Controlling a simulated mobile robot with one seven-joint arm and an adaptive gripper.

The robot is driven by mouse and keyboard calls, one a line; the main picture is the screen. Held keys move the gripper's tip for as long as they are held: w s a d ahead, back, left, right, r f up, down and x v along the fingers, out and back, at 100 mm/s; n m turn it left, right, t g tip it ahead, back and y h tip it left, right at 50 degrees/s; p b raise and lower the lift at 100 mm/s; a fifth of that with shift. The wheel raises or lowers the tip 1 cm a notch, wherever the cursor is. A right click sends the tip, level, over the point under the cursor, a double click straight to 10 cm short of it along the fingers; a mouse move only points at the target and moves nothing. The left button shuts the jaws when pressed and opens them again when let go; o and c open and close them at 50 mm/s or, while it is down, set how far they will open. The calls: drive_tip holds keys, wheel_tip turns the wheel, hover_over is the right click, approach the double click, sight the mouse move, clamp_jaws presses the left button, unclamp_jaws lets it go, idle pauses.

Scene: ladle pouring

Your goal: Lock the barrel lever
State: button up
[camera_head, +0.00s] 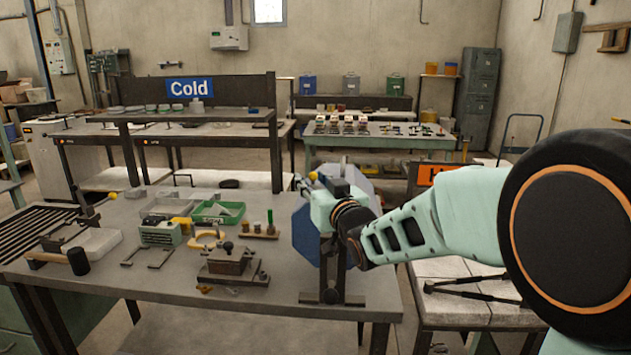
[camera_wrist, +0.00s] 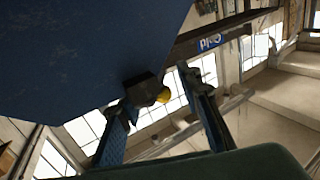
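The blue faceted barrel (camera_head: 303,238) stands on a dark frame at the right end of the workbench, partly hidden by my arm. In the wrist view its blue side (camera_wrist: 80,45) fills the upper left. A dark lever piece (camera_wrist: 139,91) with a yellow knob (camera_wrist: 163,95) shows at the barrel's lower edge. My gripper (camera_head: 303,184) is at the barrel's upper part. In the wrist view my gripper (camera_wrist: 155,90) has its fingers apart, with the lever piece and knob showing between them. I cannot tell whether a finger touches the lever.
The workbench (camera_head: 170,290) holds a green tray (camera_head: 218,212), a dark clamp-like fixture (camera_head: 232,262) and several small parts left of the barrel. A "Cold" shelf (camera_head: 190,88) stands behind. A light-topped table (camera_head: 455,305) with dark tools lies under my arm.

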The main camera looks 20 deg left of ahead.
drive_tip(key=shift+c, duration=0.7)
clamp_jaws()
drive_tip(key=shift+a+f+m+t+h+b, duration=0.1)
drive_tip(key=shift+f+m+t+h+b, duration=0.2)
drive_tip(key=shift+b, duration=0.9)
drive_tip(key=shift+r+h+b, duration=0.1)
drive_tip(key=shift+h+b, duration=0.3)
drive_tip(key=shift+w+m+t+h+b, duration=0.1)
drive_tip(key=shift+m+t+h+b, duration=0.35)
drive_tip(key=shift+m+t+h, duration=0.2)
drive_tip(key=shift+w+d+r+m+t+h+p, duration=0.15)
drive_tip(key=shift+d+r+m+t+h+p, duration=0.2)
drive_tip(key=shift+m+h+p, duration=0.5)
drive_tip(key=shift+w+d+r+m+t+h+p, duration=0.15)
drive_tip(key=shift+m+h+p, duration=0.15)
drive_tip(key=shift+h+p, duration=0.3)
drive_tip(key=shift+f+m+t+h+p, duration=0.15)
drive_tip(key=shift+m+h+p, duration=0.15)
drive_tip(key=shift+h+p, duration=0.25)
drive_tip(key=h+p, duration=0.1)
drive_tip(key=m+h+p, duration=0.1)
drive_tip(key=d+m+h+p, duration=0.1)
drive_tip(key=shift+w+t, duration=0.25)
drive_tip(key=shift+t, duration=0.05)
drive_tip(key=shift+d+m+h+p, duration=0.2)
drive_tip(key=shift+m+h+p, duration=0.1)
drive_tip(key=shift+h+p, duration=0.2)
